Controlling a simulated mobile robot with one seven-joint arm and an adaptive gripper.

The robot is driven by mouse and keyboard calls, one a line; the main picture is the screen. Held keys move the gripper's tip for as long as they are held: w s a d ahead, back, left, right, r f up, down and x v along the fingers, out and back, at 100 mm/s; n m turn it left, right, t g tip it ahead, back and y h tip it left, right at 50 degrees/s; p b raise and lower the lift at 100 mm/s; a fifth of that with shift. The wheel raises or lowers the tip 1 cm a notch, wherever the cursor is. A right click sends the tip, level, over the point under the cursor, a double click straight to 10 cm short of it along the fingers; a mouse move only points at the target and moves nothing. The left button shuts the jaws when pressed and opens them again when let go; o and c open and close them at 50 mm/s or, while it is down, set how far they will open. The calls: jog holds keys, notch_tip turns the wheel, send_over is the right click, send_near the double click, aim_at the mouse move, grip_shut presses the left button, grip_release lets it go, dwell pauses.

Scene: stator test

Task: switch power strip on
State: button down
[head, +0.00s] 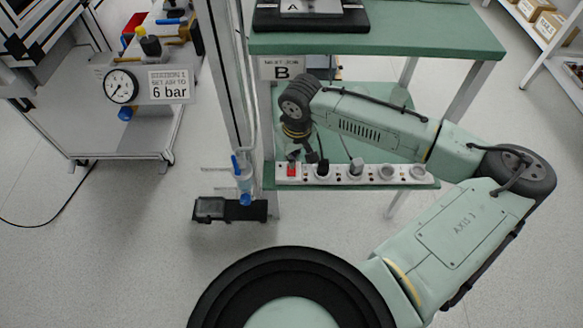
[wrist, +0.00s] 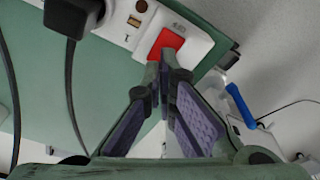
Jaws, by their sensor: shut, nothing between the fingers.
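The white power strip (head: 345,174) runs along the front edge of the green lower shelf, with a red switch (head: 292,170) at its left end. A black plug sits in a socket near the switch, and a grey plug sits further right. In the wrist view the red switch (wrist: 167,43) is at the top centre on the strip (wrist: 195,40). My gripper (wrist: 165,62) is shut and empty, with its fingertips at the near edge of the switch. I cannot tell whether they touch it. In the head view my gripper (head: 293,155) is just above the switch. Whether the switch is lit is unclear.
A blue-handled valve (head: 240,170) hangs by the post left of the strip. The green upper tabletop (head: 430,35) stands above the shelf. Open floor lies in front.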

jog(key=shift+f+b, duration=0.4)
jog(key=shift+f, duration=0.4)
dwell(0.4)
notch_tip(320, 180, up, 7)
jog(key=p, duration=0.6)
jog(key=shift+p, duration=0.4)
jog(key=shift+s, duration=0.1)
